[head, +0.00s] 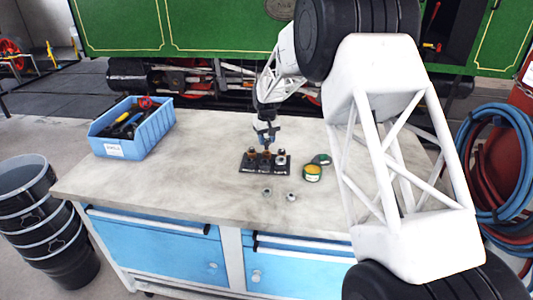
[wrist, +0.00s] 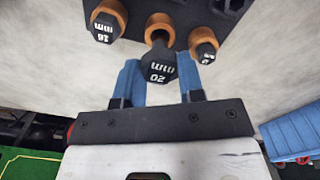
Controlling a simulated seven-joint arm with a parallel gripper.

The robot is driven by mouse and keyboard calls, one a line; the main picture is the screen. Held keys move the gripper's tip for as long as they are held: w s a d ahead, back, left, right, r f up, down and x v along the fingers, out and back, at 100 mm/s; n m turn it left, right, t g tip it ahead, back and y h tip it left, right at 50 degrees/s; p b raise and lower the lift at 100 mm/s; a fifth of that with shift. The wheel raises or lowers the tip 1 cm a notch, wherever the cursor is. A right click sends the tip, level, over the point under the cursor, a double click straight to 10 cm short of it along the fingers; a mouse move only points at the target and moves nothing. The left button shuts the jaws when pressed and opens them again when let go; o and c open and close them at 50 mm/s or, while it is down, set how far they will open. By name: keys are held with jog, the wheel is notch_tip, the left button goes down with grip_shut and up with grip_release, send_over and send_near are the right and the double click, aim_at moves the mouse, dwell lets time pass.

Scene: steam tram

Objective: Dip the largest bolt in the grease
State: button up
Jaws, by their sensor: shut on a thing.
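The largest bolt, a black one marked 20 mm (wrist: 160,70), is between the blue fingers of my gripper (wrist: 160,82) in the wrist view. My gripper is shut on it. Its head stands out from its orange collar, with some shank showing; I cannot tell whether its tip is still inside. A bolt marked 16 mm (wrist: 105,26) and a smaller bolt (wrist: 205,52) sit in collars on either side. In the head view my gripper (head: 266,138) is over the black bolt rack (head: 262,168). An open round tin (head: 312,172) with yellow contents, apparently the grease, stands right of the rack.
A dark green lid (head: 322,159) is beside the tin. Two loose nuts (head: 267,192) (head: 291,196) lie in front of the rack. A blue tool bin (head: 133,128) stands at the worktop's left. The worktop (head: 190,165) is clear between bin and rack.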

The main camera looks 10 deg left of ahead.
aim_at(269, 141)
jog(key=shift+r, duration=1.35)
dwell(0.8)
jog(key=shift+s+d+r, duration=0.1)
jog(key=shift+d, duration=0.45)
jog(key=s+d, duration=0.3)
jog(key=d, duration=0.6)
jog(key=s+d+r, duration=0.1)
jog(key=s+d, duration=0.3)
jog(key=d, duration=0.5)
jog(key=shift+s+r, duration=0.2)
jog(key=shift+r, duration=0.1)
jog(key=shift+f, duration=0.15)
jog(key=shift+f, duration=2.8)
jog(key=shift+f, duration=0.7)
